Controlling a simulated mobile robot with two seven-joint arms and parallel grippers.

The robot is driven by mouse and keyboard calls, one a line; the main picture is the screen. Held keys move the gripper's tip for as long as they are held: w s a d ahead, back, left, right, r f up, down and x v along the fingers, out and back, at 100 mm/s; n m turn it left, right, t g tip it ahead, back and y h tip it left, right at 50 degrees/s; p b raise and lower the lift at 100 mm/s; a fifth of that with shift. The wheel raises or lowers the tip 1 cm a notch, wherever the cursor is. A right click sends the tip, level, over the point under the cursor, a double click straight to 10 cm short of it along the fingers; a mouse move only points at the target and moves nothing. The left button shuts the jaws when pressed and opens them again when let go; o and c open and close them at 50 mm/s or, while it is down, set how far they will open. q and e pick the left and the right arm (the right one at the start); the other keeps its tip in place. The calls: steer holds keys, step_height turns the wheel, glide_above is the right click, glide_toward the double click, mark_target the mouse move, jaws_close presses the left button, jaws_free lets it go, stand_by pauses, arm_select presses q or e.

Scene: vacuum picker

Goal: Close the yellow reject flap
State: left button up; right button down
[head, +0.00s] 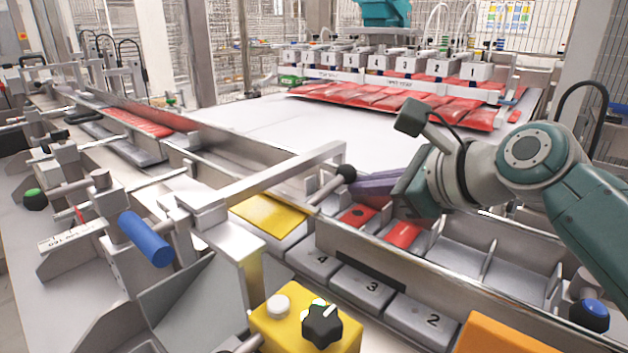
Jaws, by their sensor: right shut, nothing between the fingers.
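The yellow reject flap (269,215) is a flat yellow plate left of the numbered compartments, beside a long metal bar. I cannot tell from this view how far it is open. A grey rod with a black ball knob (346,172) rises beside its right edge. My right gripper (356,184) comes in from the right with its purple-grey fingers shut and empty. Its fingertips are just right of the knob; whether they touch it is unclear. My left gripper is out of view.
Red packs (403,233) lie in compartments under my right gripper. A yellow control box (305,325) with a black knob stands in front. A metal bar (270,180) crosses above the flap. A blue roller handle (145,238) is at left.

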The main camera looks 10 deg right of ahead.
steer(key=r+p, duration=0.1)
steer(key=n+p, duration=0.1)
steer(key=r+t+h+p, duration=0.1)
steer(key=shift+s+a+r+n, duration=0.15)
steer(key=shift+a+r+n, duration=0.1)
steer(key=shift+r+n, duration=0.1)
steer(key=shift+s+a+r+n+t+h+p, duration=0.15)
steer(key=shift+a+r+n+t+h+p, duration=0.2)
steer(key=shift+r+n+t+p, duration=0.35)
steer(key=s+a+r+n+t+h+p, duration=0.1)
steer(key=s+a+r+n+t+p, duration=0.1)
steer(key=s+a+r+n, duration=0.2)
steer(key=shift+a+t+p, duration=0.4)
steer(key=shift+a, duration=0.05)
steer(key=shift+s, duration=0.1)
steer(key=s+d+r, duration=0.1)
steer(key=s, duration=0.8)
steer(key=shift+s+d, duration=0.2)
steer(key=shift+s, duration=0.15)
